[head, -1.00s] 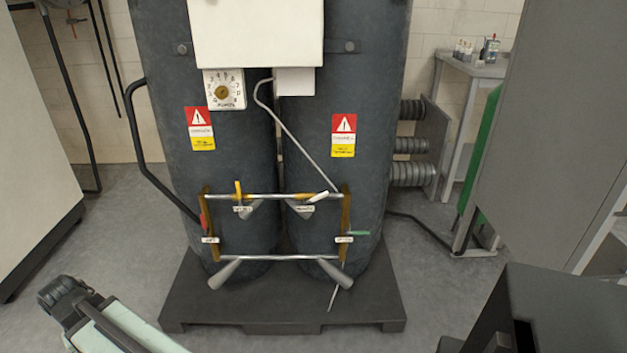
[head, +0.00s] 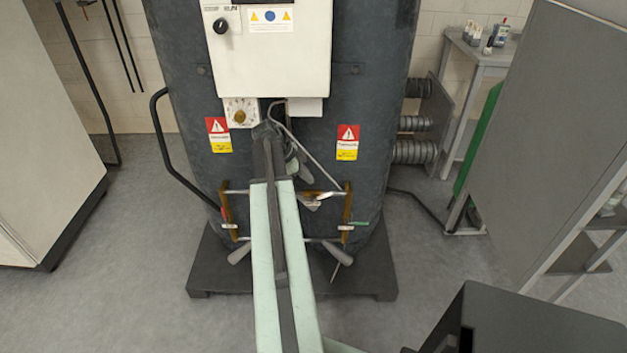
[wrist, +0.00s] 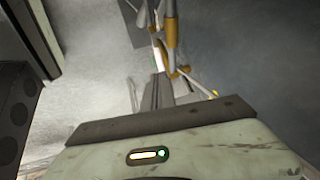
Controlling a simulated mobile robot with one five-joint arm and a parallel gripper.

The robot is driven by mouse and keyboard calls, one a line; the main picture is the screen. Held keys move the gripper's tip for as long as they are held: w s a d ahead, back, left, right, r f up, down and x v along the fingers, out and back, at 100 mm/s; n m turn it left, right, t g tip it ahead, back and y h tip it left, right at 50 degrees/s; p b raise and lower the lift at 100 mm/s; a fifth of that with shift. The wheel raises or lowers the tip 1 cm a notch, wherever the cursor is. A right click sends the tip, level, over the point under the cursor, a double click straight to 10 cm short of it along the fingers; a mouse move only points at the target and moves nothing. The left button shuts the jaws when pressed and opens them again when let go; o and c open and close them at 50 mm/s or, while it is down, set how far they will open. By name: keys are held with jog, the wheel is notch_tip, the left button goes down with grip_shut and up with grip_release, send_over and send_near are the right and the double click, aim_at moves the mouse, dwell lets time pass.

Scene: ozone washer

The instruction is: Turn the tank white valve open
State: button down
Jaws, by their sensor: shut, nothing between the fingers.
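The tank's white valve (head: 327,195) is a short pale lever at the right end of the upper silver pipe, low on the dark tanks (head: 376,100). Its lever slants up to the right, with a white label beside it. My arm reaches up across the middle of the head view. My gripper (head: 302,172) points down in front of the tanks, above and slightly left of the white valve and apart from it. It is shut and empty. The wrist view shows orange-brown and pale pipework (wrist: 170,40) near its top; I cannot pick out the white valve there.
A red lever (head: 225,213) is at the pipe frame's left and a green lever (head: 359,223) at its right. The yellow lever is hidden behind my arm. A bent grey tube (head: 305,150) runs down near my gripper. A white control box (head: 265,65) hangs above.

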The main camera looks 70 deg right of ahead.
jog(key=b, duration=0.7)
send_near(320, 198)
jog(key=s+d+f, duration=0.1)
jog(key=f, duration=0.1)
jog(key=s+d+f, duration=0.2)
jog(key=shift+s+d+f, duration=0.25)
jog(key=shift+s+f, duration=0.05)
jog(key=shift+f, duration=0.05)
jog(key=shift+r, duration=0.1)
